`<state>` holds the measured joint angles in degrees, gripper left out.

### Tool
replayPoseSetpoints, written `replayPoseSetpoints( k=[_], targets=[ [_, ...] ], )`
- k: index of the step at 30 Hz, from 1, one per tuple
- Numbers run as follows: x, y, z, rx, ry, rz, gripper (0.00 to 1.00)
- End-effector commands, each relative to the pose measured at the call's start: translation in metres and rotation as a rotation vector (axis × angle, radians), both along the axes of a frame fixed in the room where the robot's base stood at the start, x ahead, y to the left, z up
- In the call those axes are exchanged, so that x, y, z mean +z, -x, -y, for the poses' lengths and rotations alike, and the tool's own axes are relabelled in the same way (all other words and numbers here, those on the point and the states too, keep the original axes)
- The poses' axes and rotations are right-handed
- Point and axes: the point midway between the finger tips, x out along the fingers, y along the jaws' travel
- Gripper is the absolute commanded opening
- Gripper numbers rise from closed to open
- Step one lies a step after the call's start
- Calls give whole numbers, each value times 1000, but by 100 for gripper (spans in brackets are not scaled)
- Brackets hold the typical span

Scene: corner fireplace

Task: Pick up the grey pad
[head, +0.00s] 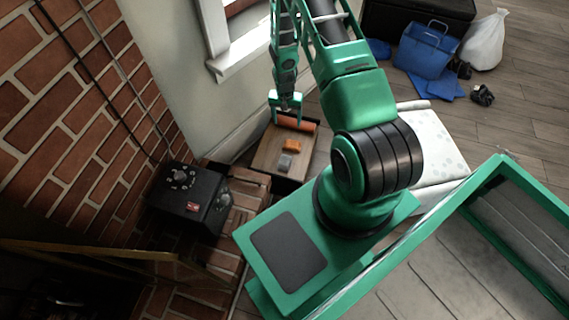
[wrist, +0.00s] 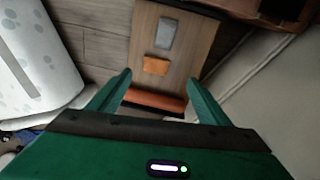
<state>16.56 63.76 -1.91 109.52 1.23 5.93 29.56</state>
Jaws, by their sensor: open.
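The grey pad (head: 285,163) lies flat on the small wooden table (head: 267,154), near its front end in the head view. In the wrist view the grey pad (wrist: 165,33) shows near the top, beyond an orange block (wrist: 155,65). My gripper (head: 286,106) is at the far end of the table, by the orange roll (head: 296,123). In the wrist view my gripper (wrist: 160,78) has its two fingers spread wide, with nothing held between them. The pad is apart from the fingers, and the orange block lies between.
A black box (head: 187,196) stands on the brick ledge left of the table. The wall and window sill (head: 246,55) are close behind my arm. A white spotted cushioned piece (head: 437,148) is on the right. Blue bags (head: 425,50) lie farther back on the floor.

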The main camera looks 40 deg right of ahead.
Motion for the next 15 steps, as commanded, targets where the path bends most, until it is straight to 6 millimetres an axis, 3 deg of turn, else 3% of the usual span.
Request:
replayPoseSetpoints(
  k=[1, 6, 10, 15],
  targets=[
    [-25, 6, -5, -10, -9, -4, 71],
    [-89, 18, -20, -50, -34, 5, 71],
    [-121, 27, -29, -72, -46, 12, 71],
    [-139, 31, -34, -87, -53, 17, 71]
  ],
)
